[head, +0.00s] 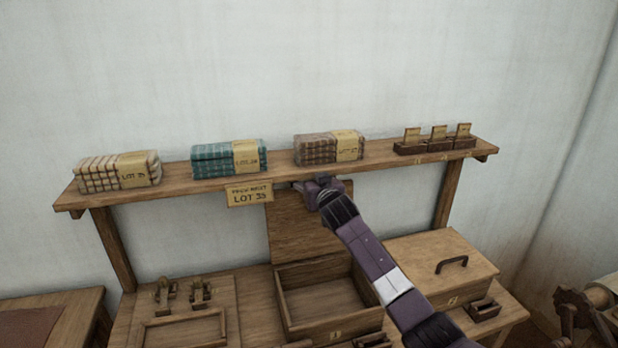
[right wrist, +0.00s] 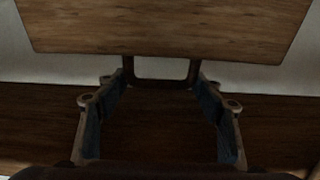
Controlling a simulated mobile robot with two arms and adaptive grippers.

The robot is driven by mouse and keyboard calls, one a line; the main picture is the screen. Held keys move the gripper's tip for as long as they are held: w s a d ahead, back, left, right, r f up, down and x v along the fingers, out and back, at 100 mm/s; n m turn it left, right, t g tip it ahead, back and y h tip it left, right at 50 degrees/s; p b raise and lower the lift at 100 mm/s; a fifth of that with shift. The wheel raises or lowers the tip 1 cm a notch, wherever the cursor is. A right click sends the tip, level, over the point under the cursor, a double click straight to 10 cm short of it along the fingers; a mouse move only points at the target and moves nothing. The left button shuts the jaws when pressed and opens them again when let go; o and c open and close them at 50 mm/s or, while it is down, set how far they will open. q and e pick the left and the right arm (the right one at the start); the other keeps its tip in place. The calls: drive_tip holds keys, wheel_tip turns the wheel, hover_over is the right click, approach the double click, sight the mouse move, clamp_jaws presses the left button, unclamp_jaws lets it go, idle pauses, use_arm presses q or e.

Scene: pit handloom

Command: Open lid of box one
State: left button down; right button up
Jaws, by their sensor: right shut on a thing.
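Box one (head: 330,325), a wooden box with a "1" tag on its front, stands on the bench with its empty inside showing. Its wooden lid (head: 300,240) stands up, nearly upright, at the back of the box. The lid also fills the top of the right wrist view (right wrist: 165,28). My right gripper (head: 314,190) is at the top of the lid, just under the shelf. Its fingers (right wrist: 160,85) are shut on the lid's dark handle (right wrist: 160,82). The gripper hides the handle in the head view. My left gripper is not in view.
A shelf (head: 385,157) with folded cloth bundles and small card holders runs just above my gripper. A "LOT 35" sign (head: 249,194) hangs from it. Closed box two (head: 440,262) stands right of box one. A wooden tray (head: 185,328) lies left.

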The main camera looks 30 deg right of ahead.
drive_tip(key=shift+d+r, duration=0.1)
drive_tip(key=shift+r, duration=0.3)
drive_tip(key=o, duration=1.3)
drive_tip(key=shift+o, duration=0.5)
drive_tip(key=shift+f, duration=0.15)
drive_tip(key=shift+f, duration=0.1)
drive_tip(key=shift+s, duration=0.45)
drive_tip(key=v, duration=1.1)
drive_tip(key=shift+s, duration=0.1)
